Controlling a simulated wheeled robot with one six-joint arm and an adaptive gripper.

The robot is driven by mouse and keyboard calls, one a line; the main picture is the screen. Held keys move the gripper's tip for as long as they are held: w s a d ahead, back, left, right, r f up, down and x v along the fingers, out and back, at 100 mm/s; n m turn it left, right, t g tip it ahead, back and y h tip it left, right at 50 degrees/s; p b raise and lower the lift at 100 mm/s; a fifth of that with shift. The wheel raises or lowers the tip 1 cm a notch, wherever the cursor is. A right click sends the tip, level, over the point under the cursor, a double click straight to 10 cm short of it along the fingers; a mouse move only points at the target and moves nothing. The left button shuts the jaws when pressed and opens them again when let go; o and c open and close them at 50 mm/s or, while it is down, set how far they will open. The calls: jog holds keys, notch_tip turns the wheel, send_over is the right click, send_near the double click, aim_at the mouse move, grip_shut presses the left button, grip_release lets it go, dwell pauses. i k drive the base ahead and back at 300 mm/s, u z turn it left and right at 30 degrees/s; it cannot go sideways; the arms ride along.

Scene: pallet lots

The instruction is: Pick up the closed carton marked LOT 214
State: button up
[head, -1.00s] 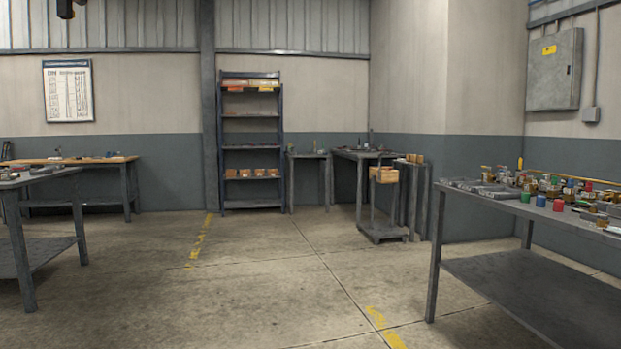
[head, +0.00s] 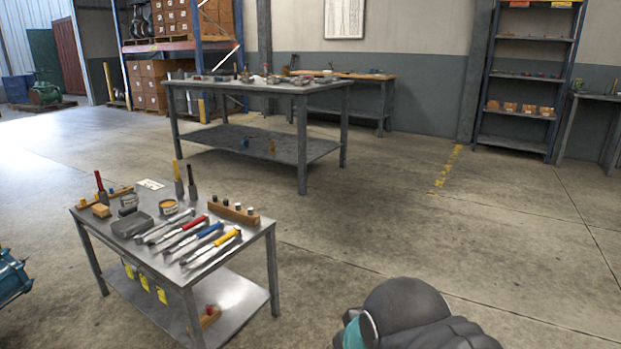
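No carton with a readable LOT 214 mark shows. Several brown cartons (head: 150,88) are stacked at floor level at the back left, and more brown cartons (head: 172,18) stand above them on the rack. They are too small and far to read any marking. My gripper's fingers are not in view. A dark rounded part with a teal patch, which looks like part of my arm, shows at the bottom edge.
A low steel table (head: 150,250) with hand tools stands close at left. A larger grey workbench (head: 325,96) stands behind it. A blue shelving unit (head: 487,70) stands at back right. Open floor (head: 390,230) lies between them.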

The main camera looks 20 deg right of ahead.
aim_at(545, 111)
jog(key=z, duration=0.7)
jog(key=i, duration=2.05)
jog(key=z, duration=1.1)
jog(key=i, duration=1.85)
jog(key=z, duration=0.4)
jog(key=i, duration=3.8)
jog(key=u, duration=0.35)
jog(key=i, duration=2.55)
jog(key=u, duration=0.25)
